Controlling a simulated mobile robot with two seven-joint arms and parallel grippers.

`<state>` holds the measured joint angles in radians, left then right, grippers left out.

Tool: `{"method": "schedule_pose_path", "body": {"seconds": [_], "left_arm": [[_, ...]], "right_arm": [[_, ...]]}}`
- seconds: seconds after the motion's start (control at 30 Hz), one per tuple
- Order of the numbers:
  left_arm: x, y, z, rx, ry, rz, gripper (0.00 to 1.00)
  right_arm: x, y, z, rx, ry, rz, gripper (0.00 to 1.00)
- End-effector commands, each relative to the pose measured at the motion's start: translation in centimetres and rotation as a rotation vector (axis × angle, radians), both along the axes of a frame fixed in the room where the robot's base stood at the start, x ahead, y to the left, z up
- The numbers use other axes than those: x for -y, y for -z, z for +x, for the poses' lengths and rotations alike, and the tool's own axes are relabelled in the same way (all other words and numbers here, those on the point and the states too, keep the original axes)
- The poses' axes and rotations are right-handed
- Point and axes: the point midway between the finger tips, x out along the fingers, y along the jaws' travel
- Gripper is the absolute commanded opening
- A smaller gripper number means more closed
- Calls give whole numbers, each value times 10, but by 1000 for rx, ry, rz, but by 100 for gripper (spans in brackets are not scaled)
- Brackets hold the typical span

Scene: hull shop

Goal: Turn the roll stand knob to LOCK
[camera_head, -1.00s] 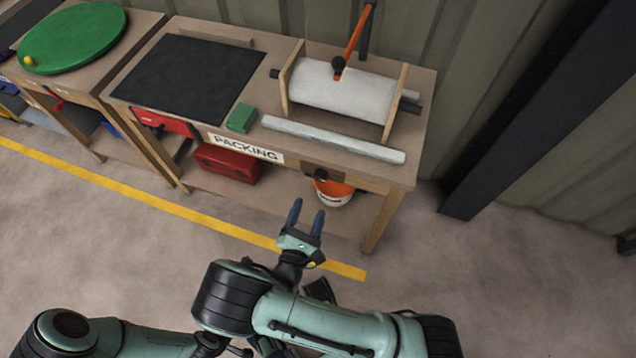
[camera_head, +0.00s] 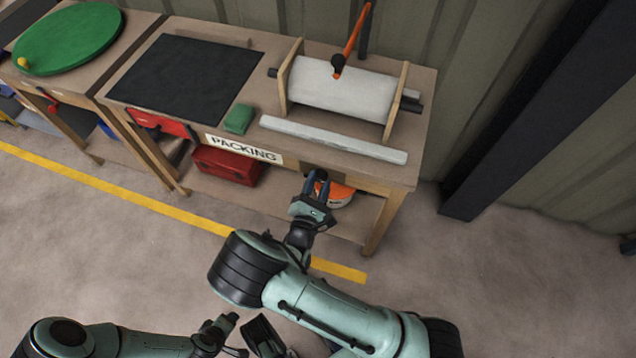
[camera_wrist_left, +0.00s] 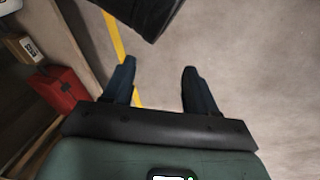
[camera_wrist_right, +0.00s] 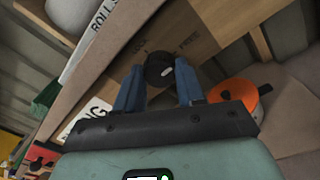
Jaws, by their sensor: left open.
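The roll stand knob (camera_wrist_right: 160,70) is a round black knob with a small white mark on the front of the packing bench. In the right wrist view a label reading FREE is to its right, and faint lettering is to its left. My right gripper (camera_wrist_right: 159,82) has its blue fingers on both sides of the knob, drawn in against it. In the head view this gripper (camera_head: 317,178) is at the bench front and largely hides the knob. My left gripper (camera_wrist_left: 158,75) is open and empty above the floor.
The bench carries the roll stand with a white roll (camera_head: 345,93), a long pale bar (camera_head: 335,138), a green block (camera_head: 239,118) and a dark mat (camera_head: 185,78). An orange-and-white bucket (camera_wrist_right: 240,98) and a red box (camera_head: 228,165) are below. The floor in front is clear.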

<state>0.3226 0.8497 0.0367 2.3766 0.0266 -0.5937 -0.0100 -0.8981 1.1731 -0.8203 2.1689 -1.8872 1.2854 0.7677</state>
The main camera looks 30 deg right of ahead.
Motion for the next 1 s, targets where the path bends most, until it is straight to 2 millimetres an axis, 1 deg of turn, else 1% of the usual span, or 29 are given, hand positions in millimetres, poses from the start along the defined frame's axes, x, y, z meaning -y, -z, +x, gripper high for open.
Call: {"method": "schedule_pose_path", "body": {"seconds": [0.03, 0.07, 0.27, 0.47, 0.57, 1.0], "left_arm": [[0, 0, 0, 0, 0, 0, 57], [0, 0, 0, 0, 0, 0, 57], [1, -1, -1, -4, 1, -2, 57], [6, -10, -11, -29, 13, -15, 57], [11, -18, -21, -53, 22, -27, 57], [42, -67, -84, -220, 92, -108, 57]], "right_arm": [[0, 0, 0, 0, 0, 0, 16], [0, 0, 0, 0, 0, 0, 8], [0, 0, 0, -4, 0, -4, 8], [0, -2, -1, -46, 1, -40, 8], [0, -3, 0, -86, 1, -75, 8], [0, -4, 0, -380, 0, -326, 8]]}}
